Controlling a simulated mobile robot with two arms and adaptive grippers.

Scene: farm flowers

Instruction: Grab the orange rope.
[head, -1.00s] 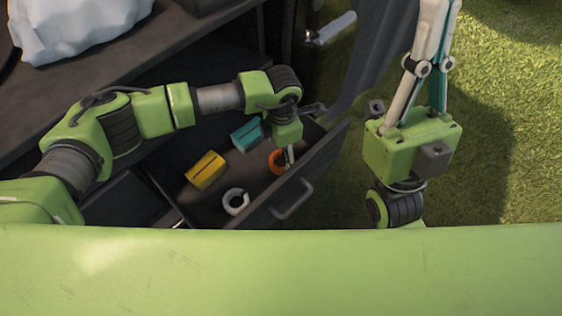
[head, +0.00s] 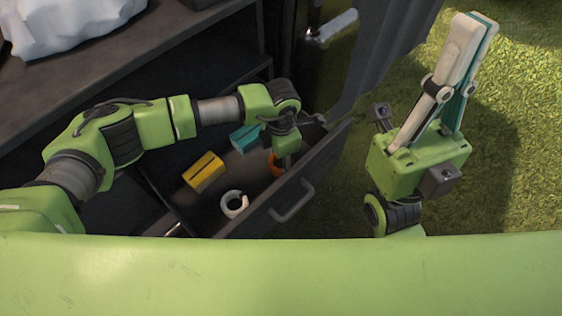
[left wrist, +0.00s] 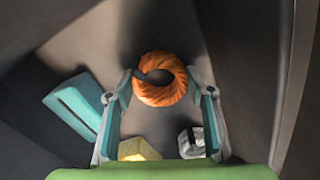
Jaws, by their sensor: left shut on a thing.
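The orange rope (left wrist: 172,92) is a coiled ring. In the left wrist view it sits between the two fingertips of my left gripper (left wrist: 160,83), which is shut on it. In the head view only part of the rope (head: 275,164) shows, in the open dark drawer (head: 245,220) beside its front wall. My left gripper (head: 287,164) points down at it there and hides the rest. My right gripper (head: 482,20) is outside the drawer at the right, pointing up over the grass, with its fingers together and empty.
A yellow block (head: 203,172), a teal block (head: 245,138) and a white ring (head: 233,204) lie in the drawer near the rope. The drawer's front wall with its handle (head: 292,202) stands close to my left gripper. Grass lies to the right.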

